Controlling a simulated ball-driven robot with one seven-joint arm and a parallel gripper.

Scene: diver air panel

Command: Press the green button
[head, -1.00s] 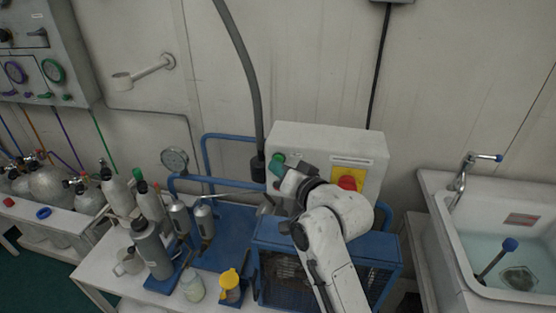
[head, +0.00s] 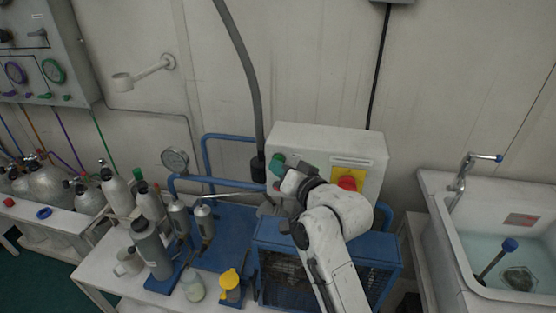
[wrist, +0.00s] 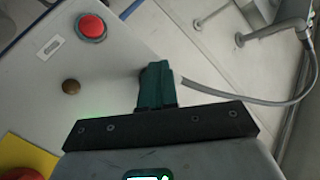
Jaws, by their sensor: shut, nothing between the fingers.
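The green button (head: 278,159) is at the upper left of the white control box's front in the head view. My gripper (head: 281,172) is at the box's left side, just below and right of the button in the picture; I cannot tell whether it touches. In the wrist view my gripper (wrist: 155,66) shows its teal fingers together, empty, against or close to the pale panel. The green button is not clearly seen there; a small dark shape beside the fingertips is partly hidden.
The control box (head: 325,137) also has a red button (wrist: 91,27), a small brown knob (wrist: 71,87) and a red knob on a yellow plate (head: 347,176). A blue caged machine (head: 385,250) stands below. Cylinders and bottles crowd the left bench; a sink (head: 500,225) is right.

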